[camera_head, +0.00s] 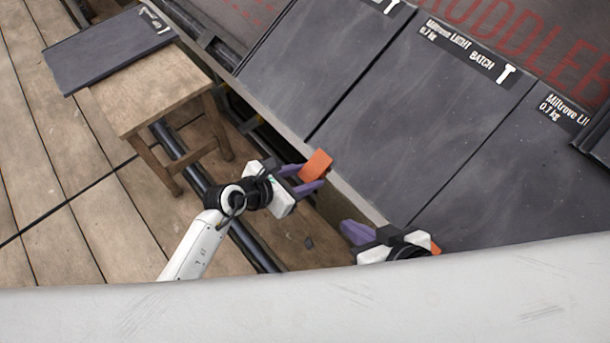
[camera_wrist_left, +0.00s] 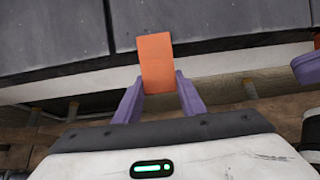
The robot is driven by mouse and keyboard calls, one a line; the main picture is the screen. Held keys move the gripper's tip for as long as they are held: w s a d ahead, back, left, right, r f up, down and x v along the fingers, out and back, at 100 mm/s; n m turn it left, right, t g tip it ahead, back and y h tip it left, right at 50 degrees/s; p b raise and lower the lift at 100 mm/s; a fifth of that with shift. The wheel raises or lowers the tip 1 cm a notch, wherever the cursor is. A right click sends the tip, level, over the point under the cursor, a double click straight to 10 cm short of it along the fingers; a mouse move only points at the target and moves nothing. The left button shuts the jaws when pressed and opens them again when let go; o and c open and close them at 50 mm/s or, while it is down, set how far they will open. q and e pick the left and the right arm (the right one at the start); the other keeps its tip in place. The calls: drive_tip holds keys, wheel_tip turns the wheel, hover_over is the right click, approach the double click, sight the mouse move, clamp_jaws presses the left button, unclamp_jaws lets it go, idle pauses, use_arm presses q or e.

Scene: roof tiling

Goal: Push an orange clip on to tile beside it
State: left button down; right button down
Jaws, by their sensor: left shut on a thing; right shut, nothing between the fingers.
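An orange clip (camera_head: 315,165) is between the purple fingers of my left gripper (camera_head: 305,180), which is shut on it. In the left wrist view the clip (camera_wrist_left: 155,62) stands out beyond the fingertips of my left gripper (camera_wrist_left: 160,95) and overlaps the lower edge of a dark tile (camera_wrist_left: 215,20). I cannot tell whether it touches the tile. In the head view large dark tiles (camera_head: 345,65) lie side by side on the roof. My right gripper (camera_head: 350,232) is shut and empty by the eave at lower right. A bit of orange (camera_head: 435,248) shows beside it, mostly hidden.
A wooden stool (camera_head: 150,90) with a loose dark tile (camera_head: 105,48) on it stands at upper left on the plank deck (camera_head: 100,215). A dark pipe (camera_head: 185,160) runs along the eave. A pale surface fills the bottom of the head view.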

use_arm(q)
drive_tip(key=shift+w+d+r, duration=0.4)
drive_tip(key=shift+d+r, duration=0.1)
drive_tip(key=shift+r, duration=0.05)
idle(0.4)
drive_tip(key=c, duration=1.1)
unclamp_jaws()
drive_tip(key=shift+s+f, duration=0.1)
drive_tip(key=shift+f, duration=0.05)
drive_tip(key=shift+a, duration=0.1)
drive_tip(key=a+r+p, duration=0.1)
drive_tip(key=r+p, duration=0.1)
drive_tip(key=s+a+r+p, duration=0.1)
drive_tip(key=r+p, duration=0.1)
drive_tip(key=p, duration=0.1)
drive_tip(key=s+a+r+p, duration=0.1)
drive_tip(key=r+p, duration=0.1)
drive_tip(key=p, duration=0.1)
drive_tip(key=shift+s, duration=0.1)
